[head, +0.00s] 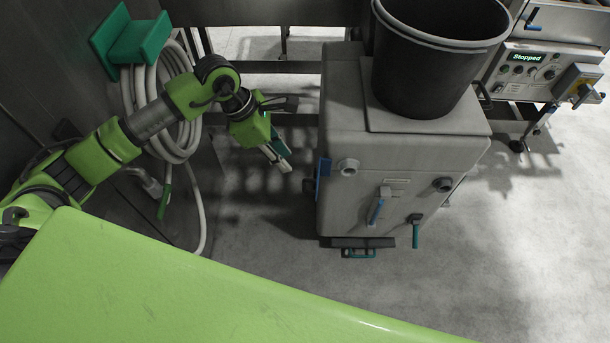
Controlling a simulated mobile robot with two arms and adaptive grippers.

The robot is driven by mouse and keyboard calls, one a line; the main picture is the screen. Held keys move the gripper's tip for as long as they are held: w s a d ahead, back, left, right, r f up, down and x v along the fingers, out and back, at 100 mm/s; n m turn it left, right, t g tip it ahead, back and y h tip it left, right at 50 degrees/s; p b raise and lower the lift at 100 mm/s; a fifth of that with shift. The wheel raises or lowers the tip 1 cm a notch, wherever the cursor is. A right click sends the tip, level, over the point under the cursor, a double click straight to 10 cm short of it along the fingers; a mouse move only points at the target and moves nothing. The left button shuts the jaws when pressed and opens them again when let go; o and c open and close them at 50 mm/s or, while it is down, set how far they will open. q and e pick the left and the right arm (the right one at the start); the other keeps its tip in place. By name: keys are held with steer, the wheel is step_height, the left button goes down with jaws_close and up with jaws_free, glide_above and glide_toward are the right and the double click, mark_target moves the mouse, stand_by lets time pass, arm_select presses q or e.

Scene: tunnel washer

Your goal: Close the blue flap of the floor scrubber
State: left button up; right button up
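The floor scrubber (395,205) is a grey box-shaped machine right of centre in the head view. Its blue flap (323,180) shows as a narrow upright blue panel at the left front corner, beside a round grey port (348,167). It is seen nearly edge-on and seems to stand out from the body; its hinge is not clear. My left gripper (277,158) is left of the scrubber and apart from the flap, pointing down and right. Nothing shows between its small fingers, and their opening is hard to tell. My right gripper is not in view.
A black bucket (430,75) stands on the scrubber. A hose (150,100) hangs from a green holder (130,40) at left. Grey floor (260,215) is clear between hose and scrubber.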

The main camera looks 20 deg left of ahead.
mark_target(304, 182)
arm_select(q)
steer(key=b+x, duration=0.7)
steer(key=x, duration=0.7)
steer(key=shift+s, duration=0.1)
steer(key=shift+r, duration=0.1)
jaws_close()
